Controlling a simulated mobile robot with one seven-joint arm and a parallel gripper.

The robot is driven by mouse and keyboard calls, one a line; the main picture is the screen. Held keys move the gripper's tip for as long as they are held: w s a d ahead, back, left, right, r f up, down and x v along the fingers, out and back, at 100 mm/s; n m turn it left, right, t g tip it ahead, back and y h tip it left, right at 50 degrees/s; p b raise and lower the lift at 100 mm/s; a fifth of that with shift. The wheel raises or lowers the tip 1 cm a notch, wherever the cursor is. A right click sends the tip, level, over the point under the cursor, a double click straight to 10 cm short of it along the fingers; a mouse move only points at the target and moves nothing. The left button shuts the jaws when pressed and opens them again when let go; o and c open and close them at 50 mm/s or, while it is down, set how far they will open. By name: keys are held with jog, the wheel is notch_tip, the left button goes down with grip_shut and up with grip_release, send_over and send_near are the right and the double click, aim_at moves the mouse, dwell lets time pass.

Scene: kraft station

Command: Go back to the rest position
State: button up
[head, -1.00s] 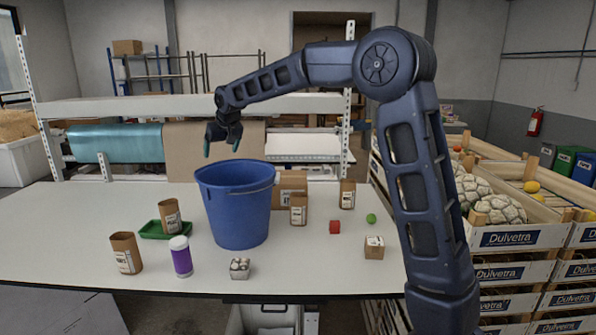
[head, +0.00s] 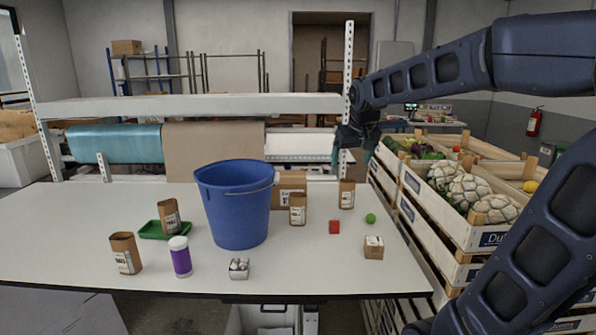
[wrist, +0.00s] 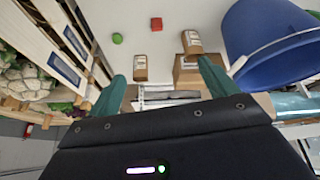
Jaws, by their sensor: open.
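My gripper (head: 352,155) is in the air near the far right corner of the table, beside the white rack post in the head view. In the wrist view its two green fingers (wrist: 160,90) stand wide apart with nothing between them. The blue bucket (head: 236,205) stands upright on the white table (head: 70,225), to the left of my gripper. It also shows in the wrist view (wrist: 265,45). Several brown paper bags, among them one at the back right (head: 347,195), stand apart from my gripper.
Stacked crates of produce (head: 470,215) stand close to the table's right side, near my arm. A red cube (head: 334,227), a green ball (head: 371,218), a small box (head: 373,247), a purple jar (head: 180,257) and a green tray (head: 152,230) are on the table. The left side is largely clear.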

jog(key=s+d+f+m, duration=0.1)
jog(key=s+d+f, duration=0.3)
jog(key=s+d, duration=0.2)
jog(key=s+d+f+m, duration=0.1)
jog(key=s+d+f, duration=0.4)
jog(key=s, duration=0.6)
jog(key=shift+s+d+m+g+h, duration=0.2)
jog(key=shift+d+m+g+h, duration=0.15)
jog(key=shift+d, duration=0.4)
